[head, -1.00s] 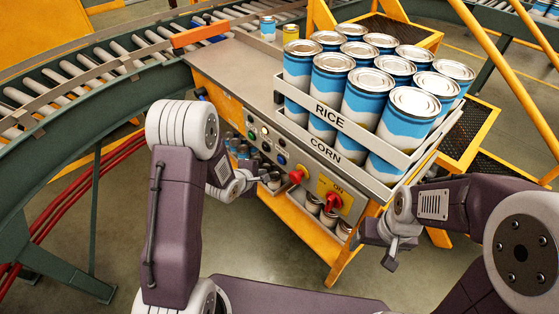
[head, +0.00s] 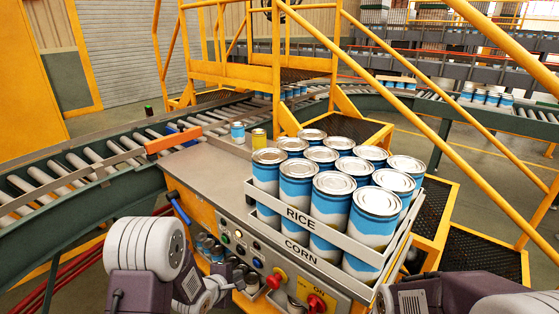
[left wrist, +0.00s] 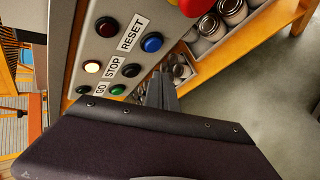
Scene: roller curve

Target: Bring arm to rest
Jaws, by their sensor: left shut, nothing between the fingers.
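My left arm is folded at the lower left of the head view. Its gripper (head: 236,284) is in front of the control panel (head: 262,268) of the workstation, with nothing in it. In the left wrist view the dark fingers (left wrist: 161,90) are shut together, pointing toward the shelf below the panel. My right arm shows at the bottom right of the head view, cut off by the frame edge. Its fingers are out of sight.
A tray (head: 318,250) marked RICE and CORN holds several blue-and-white cans at the workstation's right. A curved roller conveyor (head: 75,172) runs behind at left. Red knobs (head: 317,303) stick out of the panel. Yellow steps and railings (head: 490,150) stand at right.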

